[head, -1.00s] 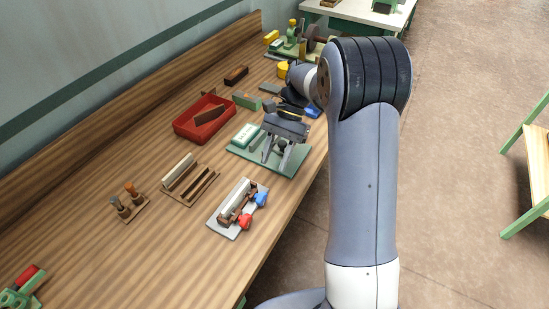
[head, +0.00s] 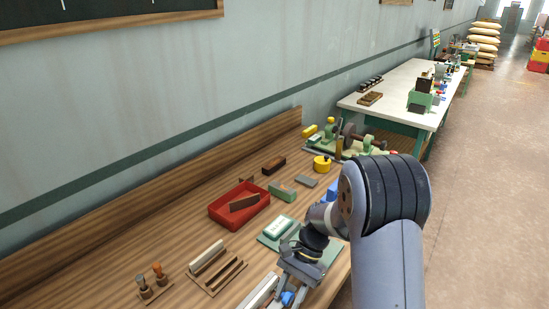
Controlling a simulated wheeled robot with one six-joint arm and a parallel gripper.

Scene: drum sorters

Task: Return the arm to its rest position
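My gripper (head: 293,290) hangs over the front part of the wooden bench, near the lower edge of the head view. Its two fingers look apart, with nothing held between them. A blue knob (head: 287,298) of the grey clamp fixture (head: 259,292) shows behind and between the fingers. The rest of that fixture is cut off by the picture edge. My arm is bent, with the elbow raised at the right and the forearm reaching down to the left.
The wooden bench (head: 190,275) holds a red tray (head: 226,221), a green mat (head: 266,241) with a pale green box (head: 278,227), a slotted wooden block (head: 221,275), a yellow pot (head: 321,164) and a grinder (head: 365,138). A white-topped table (head: 395,92) stands beyond.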

